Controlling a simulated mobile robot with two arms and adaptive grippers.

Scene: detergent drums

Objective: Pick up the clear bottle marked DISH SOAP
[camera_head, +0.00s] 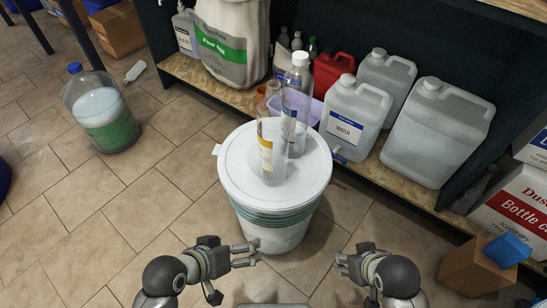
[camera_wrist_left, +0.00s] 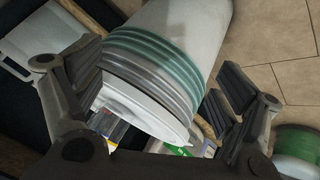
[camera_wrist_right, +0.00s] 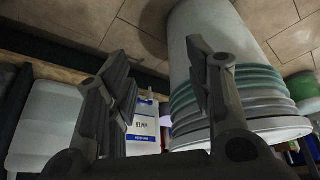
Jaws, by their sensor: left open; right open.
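Two tall clear bottles stand upright on the white lid (camera_head: 235,172) of a drum (camera_head: 275,236). The front one (camera_head: 267,150) has a yellow-and-white label; the one behind it (camera_head: 298,75) has a white cap and a blue label. Their lettering is too small to read, so I cannot tell which is marked DISH SOAP. My left gripper (camera_head: 232,272) is open and empty, below the lid at the drum's front left. My right gripper (camera_head: 357,281) is open and empty at its front right. The drum also shows in the left wrist view (camera_wrist_left: 175,40) and right wrist view (camera_wrist_right: 215,45).
Behind the drum, a low shelf (camera_head: 210,82) holds a white sack (camera_head: 232,40), a lilac tub (camera_head: 318,107), a WATER jug (camera_head: 352,115), other jugs and a red can (camera_head: 332,72). A large bottle (camera_head: 100,110) stands on the left floor. A cardboard box (camera_head: 475,268) is at right.

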